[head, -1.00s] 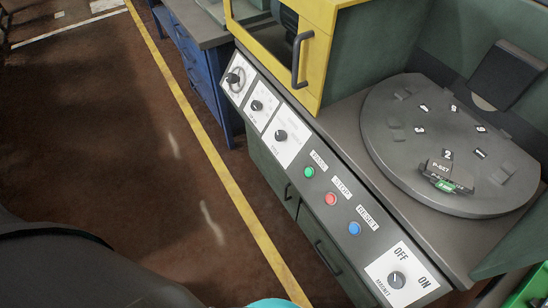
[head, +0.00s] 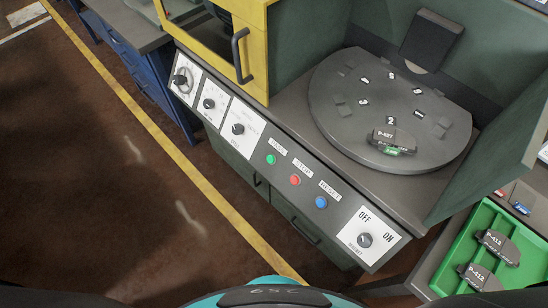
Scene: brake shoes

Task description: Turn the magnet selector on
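The magnet selector (head: 365,240) is a small dark round knob on a white plate at the right end of the machine's sloped control panel. The plate carries the words OFF, above the knob, and ON, to its upper right. The knob's pointer is too small to read for sure. Neither of my grippers is in view, and nothing touches the knob.
Green, red and blue buttons (head: 295,180) and more dials (head: 238,129) share the panel. A round grey table (head: 340,120) carries a brake shoe (head: 396,139). A green tray (head: 447,265) with brake shoes stands right of the panel. Floor lies open at left.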

